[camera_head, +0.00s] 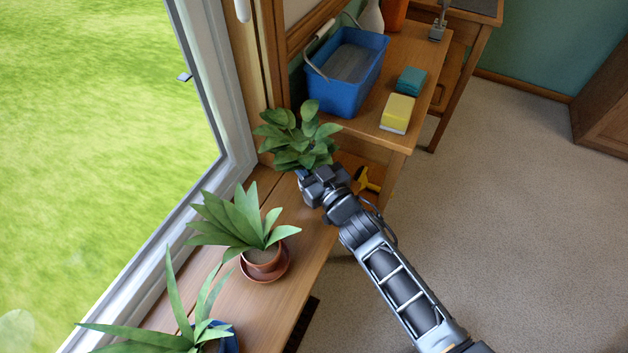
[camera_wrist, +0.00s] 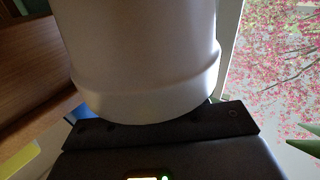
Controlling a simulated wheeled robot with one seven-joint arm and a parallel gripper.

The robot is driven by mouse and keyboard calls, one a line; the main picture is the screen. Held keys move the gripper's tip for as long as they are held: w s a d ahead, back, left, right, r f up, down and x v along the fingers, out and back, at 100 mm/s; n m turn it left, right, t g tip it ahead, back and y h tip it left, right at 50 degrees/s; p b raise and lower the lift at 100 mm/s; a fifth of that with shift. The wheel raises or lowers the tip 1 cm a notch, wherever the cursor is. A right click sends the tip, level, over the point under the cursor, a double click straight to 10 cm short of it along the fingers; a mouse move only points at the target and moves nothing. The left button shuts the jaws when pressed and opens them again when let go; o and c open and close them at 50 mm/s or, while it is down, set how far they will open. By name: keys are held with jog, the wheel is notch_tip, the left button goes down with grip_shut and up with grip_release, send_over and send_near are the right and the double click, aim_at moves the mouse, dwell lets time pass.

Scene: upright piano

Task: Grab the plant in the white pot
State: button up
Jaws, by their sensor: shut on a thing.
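The leafy plant (camera_head: 297,137) is at the far end of the window bench, with its broad green leaves in view in the head view. Its pot is hidden there behind my gripper (camera_head: 308,178). In the wrist view, the white pot (camera_wrist: 145,55) fills the upper middle, close against the dark gripper body. My gripper is shut on the white pot. I cannot tell whether the pot still touches the bench.
A potted plant (camera_head: 262,258) on a saucer and a plant in a blue pot (camera_head: 225,340) stand nearer on the bench. A blue bucket (camera_head: 345,80), yellow sponge (camera_head: 397,113) and teal cloth (camera_head: 410,81) lie on the side table (camera_head: 385,141). The window (camera_head: 225,90) is left; carpet right is clear.

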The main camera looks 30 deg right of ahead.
grip_shut()
jog(key=shift+r, duration=0.15)
